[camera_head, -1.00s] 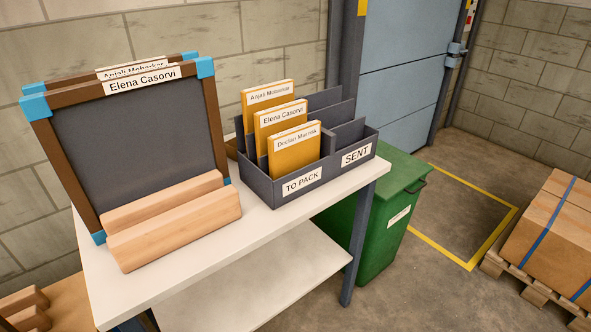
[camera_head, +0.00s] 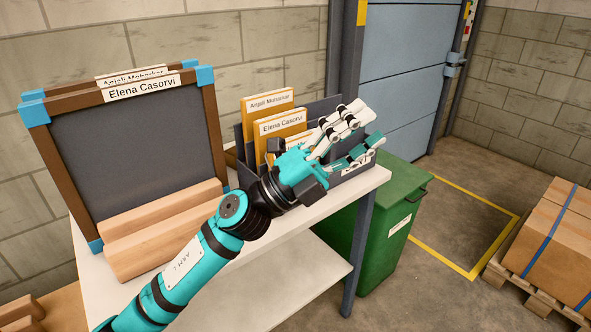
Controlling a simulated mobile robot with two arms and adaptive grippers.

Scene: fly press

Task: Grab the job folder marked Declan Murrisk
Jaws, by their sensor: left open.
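The job folder marked Declan Murrisk is almost wholly hidden behind my left gripper, and I cannot read its label now. The grey sorter box (camera_head: 245,160) stands on the white table. In its left part, an orange folder marked Elena Casorvi (camera_head: 281,123) and one marked Anjali Moharkar (camera_head: 267,101) stand upright behind the gripper. My left gripper (camera_head: 367,126) is open, its fingers pointing right across the front of the box, over the SENT side. I see nothing between the fingers. Whether it touches the box or a folder I cannot tell. My right gripper is out of view.
Framed screens (camera_head: 130,140) with name labels stand at the left of the table (camera_head: 225,245), with wooden blocks (camera_head: 160,230) before them. A green bin (camera_head: 395,215) stands right of the table. Strapped boxes (camera_head: 550,235) sit on a pallet at far right.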

